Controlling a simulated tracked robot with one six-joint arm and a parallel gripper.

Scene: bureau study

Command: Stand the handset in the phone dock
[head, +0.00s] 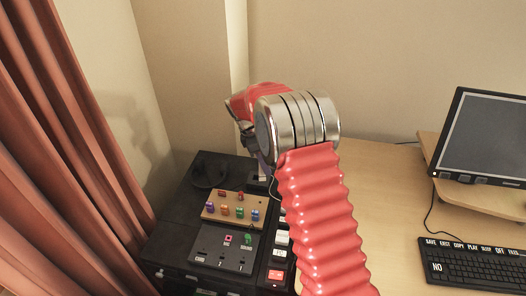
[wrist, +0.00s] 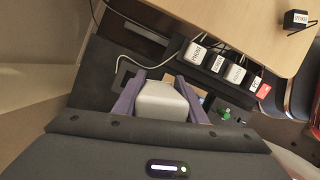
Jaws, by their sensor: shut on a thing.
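My gripper (wrist: 160,82) has two purple fingers, shut on a pale, rounded block that I take to be the handset (wrist: 160,101). In the wrist view the block sits between the fingers, above the dark surface; whether its lower end touches anything is hidden. In the head view my gripper (head: 262,163) is over the back right of the black cabinet top, mostly hidden by my arm, and the handset cannot be made out. I cannot clearly identify the phone dock; a dark square patch with a pale cable lies beside the left finger in the wrist view.
A wooden board with coloured knobs (head: 233,208) and a dark switch panel (head: 225,247) lie on the cabinet top. A power strip with labelled plugs (wrist: 235,73) runs along the desk edge (wrist: 262,35). A monitor (head: 485,135) and keyboard (head: 475,264) are at right; a curtain (head: 75,150) hangs left.

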